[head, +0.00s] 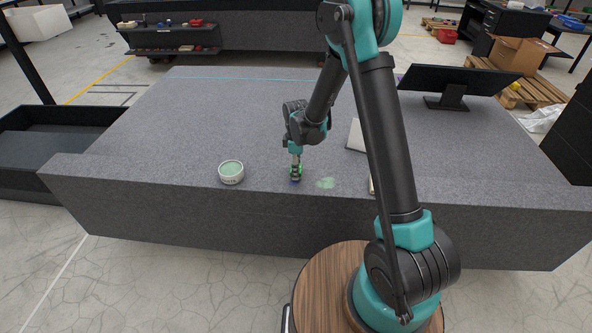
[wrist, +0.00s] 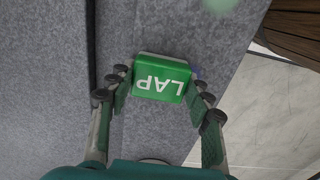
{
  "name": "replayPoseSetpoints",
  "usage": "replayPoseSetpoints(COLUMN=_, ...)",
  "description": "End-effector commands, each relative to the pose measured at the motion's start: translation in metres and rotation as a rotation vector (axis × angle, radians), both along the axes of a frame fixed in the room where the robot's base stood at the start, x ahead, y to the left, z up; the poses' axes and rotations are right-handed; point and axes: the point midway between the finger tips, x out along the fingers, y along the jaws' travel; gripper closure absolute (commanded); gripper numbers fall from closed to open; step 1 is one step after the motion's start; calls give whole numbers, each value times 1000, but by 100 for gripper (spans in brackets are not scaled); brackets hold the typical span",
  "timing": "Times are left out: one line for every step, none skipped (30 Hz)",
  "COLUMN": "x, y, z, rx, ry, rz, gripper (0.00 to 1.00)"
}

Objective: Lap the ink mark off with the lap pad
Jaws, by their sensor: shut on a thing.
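The lap pad (wrist: 160,78) is a green block with a white LAP label, seen from above in the wrist view. My gripper (wrist: 160,88) is shut on it, one finger on each side. In the head view my gripper (head: 295,173) points down near the front edge of the granite bed (head: 120,150). A blue-violet bit of the ink mark (wrist: 196,72) shows beside the pad's right side; the rest seems hidden by the pad and finger. Blue also shows low at the gripper in the head view. I cannot tell whether the pad touches the granite.
A pale green smear (head: 326,183) lies on the granite just right of my gripper. A round white tub (head: 231,173) with green contents stands to the left. A monitor (head: 455,84) stands at the back right. The bed's left part is clear.

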Motion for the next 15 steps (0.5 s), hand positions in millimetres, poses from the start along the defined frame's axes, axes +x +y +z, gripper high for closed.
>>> replayPoseSetpoints(x=0, y=0, z=0, rx=0, ry=0, rz=0, gripper=94)
replayPoseSetpoints(x=0, y=0, z=0, rx=0, ry=0, rz=0, gripper=94)
replayPoseSetpoints(x=0, y=0, z=1, rx=0, ry=0, rz=0, gripper=94)
replayPoseSetpoints(x=0, y=0, z=1, rx=0, ry=0, rz=0, gripper=94)
replayPoseSetpoints(x=0, y=0, z=2, rx=0, ry=0, rz=0, gripper=94)
replayPoseSetpoints(x=0, y=0, z=3, rx=0, ry=0, rz=0, gripper=94)
replayPoseSetpoints(x=0, y=0, z=4, rx=0, ry=0, rz=0, gripper=94)
replayPoseSetpoints(x=0, y=0, z=6, rx=0, ry=0, rz=0, gripper=94)
replayPoseSetpoints(x=0, y=0, z=7, rx=0, ry=0, rz=0, gripper=94)
replayPoseSetpoints(x=0, y=0, z=9, rx=0, ry=0, rz=0, gripper=94)
replayPoseSetpoints(x=0, y=0, z=11, rx=0, ry=0, rz=0, gripper=94)
replayPoseSetpoints(x=0, y=0, z=13, rx=0, ry=0, rz=0, gripper=94)
replayPoseSetpoints(x=0, y=0, z=15, rx=0, ry=0, rz=0, gripper=94)
replayPoseSetpoints(x=0, y=0, z=16, rx=0, ry=0, rz=0, gripper=94)
replayPoseSetpoints(x=0, y=0, z=17, rx=0, ry=0, rz=0, gripper=94)
